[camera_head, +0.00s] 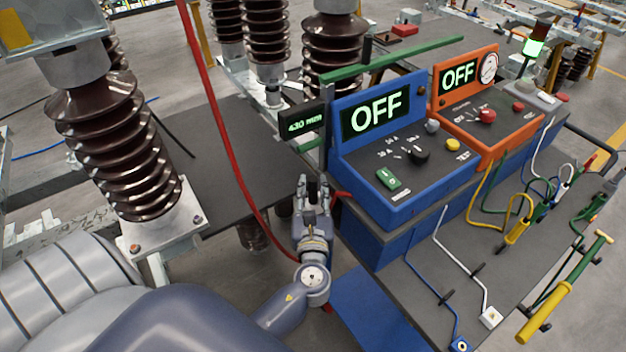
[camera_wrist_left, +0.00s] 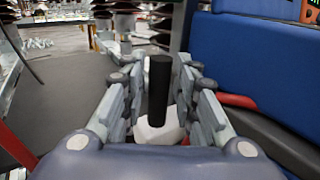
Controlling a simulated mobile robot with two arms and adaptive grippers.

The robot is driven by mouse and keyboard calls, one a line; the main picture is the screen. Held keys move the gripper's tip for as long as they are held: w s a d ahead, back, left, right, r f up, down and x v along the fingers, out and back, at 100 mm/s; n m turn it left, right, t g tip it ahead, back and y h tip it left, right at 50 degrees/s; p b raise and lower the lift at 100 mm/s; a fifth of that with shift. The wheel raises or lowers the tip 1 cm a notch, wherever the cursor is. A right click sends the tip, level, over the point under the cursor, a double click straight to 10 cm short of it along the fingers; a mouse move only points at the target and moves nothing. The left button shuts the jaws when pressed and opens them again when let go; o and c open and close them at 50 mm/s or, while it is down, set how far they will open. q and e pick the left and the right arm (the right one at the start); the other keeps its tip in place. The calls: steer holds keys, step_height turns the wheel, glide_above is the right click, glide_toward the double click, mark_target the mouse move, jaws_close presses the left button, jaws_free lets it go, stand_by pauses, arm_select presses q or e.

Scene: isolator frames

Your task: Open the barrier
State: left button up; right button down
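My left gripper (camera_head: 313,184) is in front of the blue console's left side, with its fingers pointing away from me. In the left wrist view the two rows of fingers (camera_wrist_left: 160,98) stand apart. A black upright cylinder (camera_wrist_left: 160,85) shows between them, with a pale block (camera_wrist_left: 150,132) at its foot. I cannot tell whether the fingers touch it. A green bar (camera_head: 400,58) runs behind the consoles beside a black post (camera_head: 367,46). I cannot tell which part is the barrier. My right gripper is out of view.
A blue console (camera_head: 375,165) and an orange console (camera_head: 490,120), both reading OFF, stand on the bench at right. A display (camera_head: 303,123) reads 430 mm. A red line (camera_head: 215,100) hangs left of my gripper. Brown insulators (camera_head: 110,135) stand at left.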

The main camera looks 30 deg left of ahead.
arm_select(q)
steer(key=shift+x, duration=1.05)
steer(key=shift+c, duration=0.4)
jaws_close()
steer(key=shift+f, duration=0.1)
